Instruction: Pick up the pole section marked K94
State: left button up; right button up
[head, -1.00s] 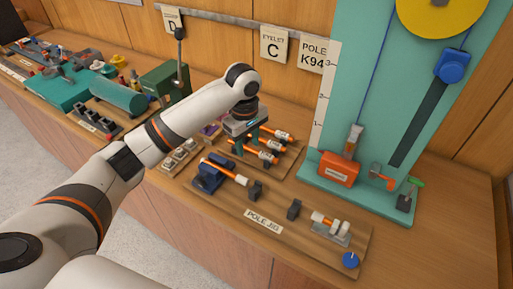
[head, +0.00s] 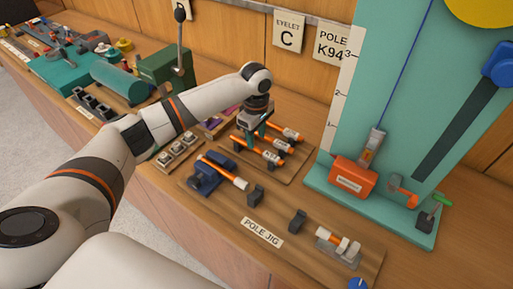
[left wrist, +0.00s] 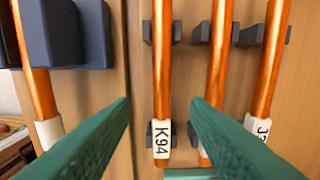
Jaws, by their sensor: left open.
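The pole section marked K94 (left wrist: 162,75) is an orange tube with a white labelled end. In the left wrist view it lies in dark holders between the two green fingers of my left gripper (left wrist: 160,102). The fingers are apart, with wood and a neighbouring pole showing between them. In the head view, my left gripper (head: 261,129) hangs above the rack of three orange poles. The front one, nearest the jig, appears to be K94 (head: 258,151). The second pole (left wrist: 219,65) lies close beside it, near the right finger. The third (left wrist: 270,62) has a partly hidden label starting with J.
The pole jig (head: 335,250) in front holds another orange pole (head: 225,171) in a blue clamp (head: 204,183). A teal board (head: 400,120) with an orange block (head: 354,177) stands at right. A green box (head: 167,68) with a lever stands behind left.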

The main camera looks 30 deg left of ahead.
aim_at(256, 148)
pick_arm(q)
notch_tip(256, 148, down, 4)
jog(key=shift+r+p, duration=0.15)
jog(key=shift+p, duration=0.45)
jog(key=shift+a+f, duration=0.1)
jog(key=shift+f, duration=0.2)
jog(key=shift+w+f, duration=0.1)
jog(key=shift+f, duration=0.1)
grip_shut()
pick_arm(e)
jog(key=shift+w+a+r, duration=0.2)
jog(key=shift+w+r, duration=0.2)
jog(key=shift+r, duration=0.4)
pick_arm(q)
jog(key=shift+r, duration=0.15)
